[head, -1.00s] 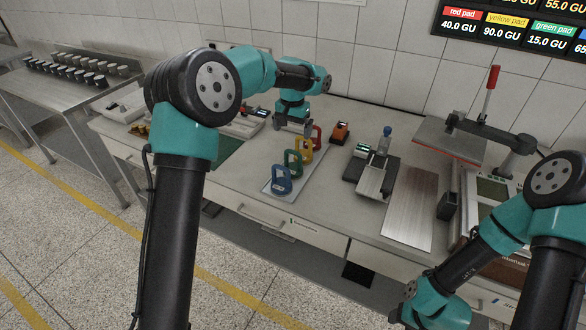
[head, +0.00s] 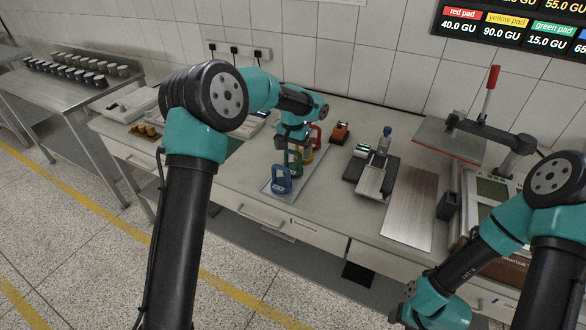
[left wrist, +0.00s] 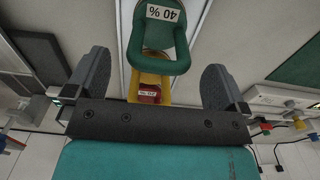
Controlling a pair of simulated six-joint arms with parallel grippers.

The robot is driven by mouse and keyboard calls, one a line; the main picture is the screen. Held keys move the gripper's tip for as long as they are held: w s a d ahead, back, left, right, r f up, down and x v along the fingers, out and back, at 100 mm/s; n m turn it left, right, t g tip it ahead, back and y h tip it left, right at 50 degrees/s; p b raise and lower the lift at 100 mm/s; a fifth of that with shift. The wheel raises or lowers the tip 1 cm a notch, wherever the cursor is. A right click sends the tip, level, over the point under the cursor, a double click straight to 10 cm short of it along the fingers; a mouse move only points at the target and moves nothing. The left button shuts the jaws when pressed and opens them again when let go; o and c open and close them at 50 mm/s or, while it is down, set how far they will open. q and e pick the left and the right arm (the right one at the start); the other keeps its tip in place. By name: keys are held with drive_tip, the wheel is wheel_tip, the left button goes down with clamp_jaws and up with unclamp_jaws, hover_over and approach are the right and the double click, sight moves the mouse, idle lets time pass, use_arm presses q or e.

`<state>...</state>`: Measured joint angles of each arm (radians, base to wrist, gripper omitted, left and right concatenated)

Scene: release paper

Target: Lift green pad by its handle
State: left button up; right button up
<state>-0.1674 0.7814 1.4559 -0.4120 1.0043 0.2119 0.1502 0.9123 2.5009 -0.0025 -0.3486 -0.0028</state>
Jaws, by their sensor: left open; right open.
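The green pad (head: 297,169) has a ring-shaped handle and stands on a pale tray between the blue pad (head: 281,181) and the yellow pad (head: 307,155). My left gripper (head: 287,147) is low over the row, at the green pad. In the left wrist view its open fingers (left wrist: 156,62) lie on either side of the green handle (left wrist: 160,62), with gaps to both. The green pad's label reads 40 %. The fingertips are mostly hidden in the head view. My right gripper (head: 396,315) is open at the bottom, only partly visible.
The red pad (head: 316,136) stands behind the yellow pad. A bare metal plate (head: 410,208) lies further right. A lever press (head: 450,140) stands behind.

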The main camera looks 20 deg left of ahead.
sight(293, 168)
use_arm(q)
drive_tip(key=shift+f, duration=1.9)
drive_tip(key=shift+c, duration=0.4)
drive_tip(key=shift+r, duration=0.1)
clamp_jaws()
